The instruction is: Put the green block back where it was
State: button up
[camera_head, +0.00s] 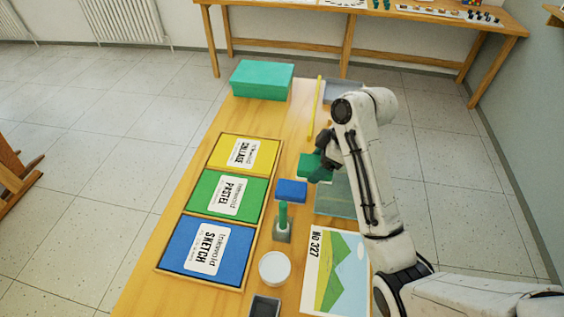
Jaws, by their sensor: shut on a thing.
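The green block (307,164) is at the middle right of the wooden table in the head view. My gripper (318,167) is dark and reaches it from the right, shut on it. The fingers hide part of its right side. I cannot tell whether the block touches the table or is held just above it. A blue block (291,190) lies just in front of it, on the near side.
Sketch pads in a wooden tray (248,216) fill the left. A green-handled tool (283,218), white bowl (275,268), dark tray (265,307) and landscape picture (336,275) are nearer. A teal translucent sheet (335,197), yellow stick (316,108), grey tray (341,88) and green box (262,80) surround.

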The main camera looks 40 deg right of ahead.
jog(key=w+d+f+b, duration=0.2)
jog(key=w+d+f, duration=0.2)
jog(key=w, duration=0.4)
send_near(293, 164)
jog(key=shift+w+a+f, duration=0.25)
jog(key=shift+a+f, duration=0.05)
jog(key=shift+a, duration=0.2)
jog(key=shift+w+a+f, duration=0.25)
jog(key=shift+a+f, duration=0.05)
jog(key=shift+a, duration=0.2)
jog(key=shift+w+d+f, duration=0.25)
jog(key=shift+w+f, duration=0.15)
jog(key=shift+f, duration=1.75)
jog(key=o, duration=1.4)
jog(key=shift+f, duration=0.1)
jog(key=v, duration=1.2)
